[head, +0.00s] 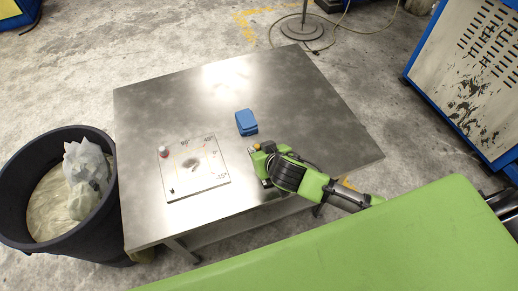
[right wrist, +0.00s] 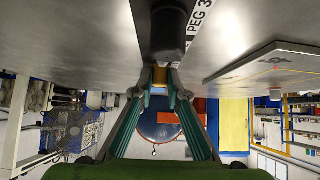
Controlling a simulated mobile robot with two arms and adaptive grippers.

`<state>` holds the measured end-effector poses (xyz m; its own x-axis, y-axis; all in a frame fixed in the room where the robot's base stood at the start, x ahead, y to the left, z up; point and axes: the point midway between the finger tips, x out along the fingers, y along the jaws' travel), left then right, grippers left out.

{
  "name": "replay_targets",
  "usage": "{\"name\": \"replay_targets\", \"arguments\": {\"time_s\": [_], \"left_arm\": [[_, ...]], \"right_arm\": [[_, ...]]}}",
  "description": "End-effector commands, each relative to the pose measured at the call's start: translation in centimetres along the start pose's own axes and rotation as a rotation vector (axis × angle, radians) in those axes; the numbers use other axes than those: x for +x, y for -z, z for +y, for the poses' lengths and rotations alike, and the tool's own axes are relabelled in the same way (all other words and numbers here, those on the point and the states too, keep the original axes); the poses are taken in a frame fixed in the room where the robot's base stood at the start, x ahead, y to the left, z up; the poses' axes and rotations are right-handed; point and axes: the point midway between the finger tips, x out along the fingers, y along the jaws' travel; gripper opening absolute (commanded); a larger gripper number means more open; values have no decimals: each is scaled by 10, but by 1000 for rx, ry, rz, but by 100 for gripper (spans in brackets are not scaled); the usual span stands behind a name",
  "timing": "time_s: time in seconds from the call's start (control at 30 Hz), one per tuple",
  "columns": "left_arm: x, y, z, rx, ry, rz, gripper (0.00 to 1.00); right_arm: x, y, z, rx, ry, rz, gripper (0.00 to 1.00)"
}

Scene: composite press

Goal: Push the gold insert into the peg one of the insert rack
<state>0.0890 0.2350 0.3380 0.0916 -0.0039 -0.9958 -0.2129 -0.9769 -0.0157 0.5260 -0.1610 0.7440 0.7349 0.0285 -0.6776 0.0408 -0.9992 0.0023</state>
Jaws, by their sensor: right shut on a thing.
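My right gripper (head: 258,152) is over the metal table's front right part in the head view. In the right wrist view its fingertips (right wrist: 160,77) are shut on the small gold insert (right wrist: 160,75). A dark cylinder (right wrist: 167,35) stands directly beyond the insert, beside a white label reading "PEG 3" (right wrist: 200,20). I cannot tell whether the insert touches that cylinder. My left gripper is not in view.
A blue block (head: 246,122) stands on the metal table (head: 305,100) just behind my right gripper. A pale marked plate (head: 205,182) with a red-topped knob lies to the left. A dark bin (head: 45,228) stands at the table's left. The table's back is clear.

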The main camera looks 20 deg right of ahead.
Motion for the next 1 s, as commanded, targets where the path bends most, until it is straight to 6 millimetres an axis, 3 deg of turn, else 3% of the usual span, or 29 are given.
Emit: {"name": "replay_targets", "arguments": {"time_s": [0.07, 0.1, 0.17, 0.5, 0.63, 1.0], "left_arm": [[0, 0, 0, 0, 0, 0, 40], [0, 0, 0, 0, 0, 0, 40], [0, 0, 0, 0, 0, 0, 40], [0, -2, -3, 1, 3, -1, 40], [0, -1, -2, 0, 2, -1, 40], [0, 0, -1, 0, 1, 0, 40]], "right_arm": [[1, -2, 0, 0, 0, -3, 0], [1, -2, 0, 0, 0, -3, 22], [1, -2, 0, 0, 0, -3, 34], [0, -2, 0, 0, 0, -2, 34], [-10, -2, 0, 0, 1, -3, 34], [-81, -2, -1, 1, 3, -3, 34]]}}
